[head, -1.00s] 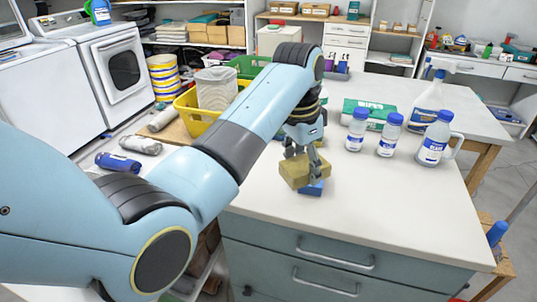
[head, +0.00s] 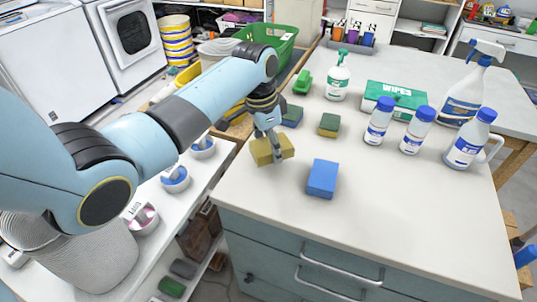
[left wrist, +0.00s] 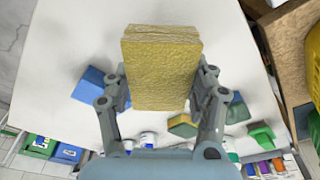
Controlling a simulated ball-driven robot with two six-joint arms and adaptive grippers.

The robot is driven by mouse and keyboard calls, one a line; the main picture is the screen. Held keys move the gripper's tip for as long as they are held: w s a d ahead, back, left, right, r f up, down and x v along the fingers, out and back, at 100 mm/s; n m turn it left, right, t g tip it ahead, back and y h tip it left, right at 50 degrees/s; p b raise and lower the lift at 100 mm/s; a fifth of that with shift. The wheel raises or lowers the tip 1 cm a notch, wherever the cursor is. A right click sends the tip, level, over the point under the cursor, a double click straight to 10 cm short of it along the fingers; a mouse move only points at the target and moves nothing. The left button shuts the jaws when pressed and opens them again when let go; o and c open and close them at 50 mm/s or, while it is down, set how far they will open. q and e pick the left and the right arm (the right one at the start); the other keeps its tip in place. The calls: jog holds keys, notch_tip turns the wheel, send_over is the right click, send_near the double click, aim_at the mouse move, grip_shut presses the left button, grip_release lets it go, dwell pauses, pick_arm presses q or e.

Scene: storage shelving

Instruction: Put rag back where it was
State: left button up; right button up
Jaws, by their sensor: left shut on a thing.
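The rag shows as a thick yellow textured block (head: 262,151). In the left wrist view the rag (left wrist: 160,65) stands upright in the picture between the two fingers. My left gripper (head: 270,147) is shut on it near the left edge of the white worktop (head: 400,200). I cannot tell whether the rag touches the worktop or hangs just above it. A blue block (head: 322,178) lies to the right of the rag, apart from it. My right gripper is not in view.
Behind the rag are a dark blue sponge (head: 292,116) and a green-yellow sponge (head: 329,124). A spray bottle (head: 338,77), a wipes box (head: 396,98) and several blue-capped bottles stand further back and right. The worktop's front is clear. A lower shelf lies left.

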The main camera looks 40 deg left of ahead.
aim_at(268, 167)
pick_arm(q)
jog(key=f, duration=0.4)
jog(key=shift+s+a, duration=0.15)
jog(key=shift+a, duration=0.1)
jog(key=shift+f, duration=0.35)
jog(key=o, duration=1.1)
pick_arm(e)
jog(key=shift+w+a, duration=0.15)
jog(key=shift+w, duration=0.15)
pick_arm(q)
jog(key=shift+r, duration=0.5)
jog(key=r, duration=0.3)
jog(key=s+r, duration=0.1)
jog(key=r, duration=0.3)
jog(key=a+r, duration=0.1)
jog(key=r, duration=0.3)
jog(key=shift+s+r+p, duration=0.1)
jog(key=shift+s+p, duration=0.15)
jog(key=shift+p, duration=0.15)
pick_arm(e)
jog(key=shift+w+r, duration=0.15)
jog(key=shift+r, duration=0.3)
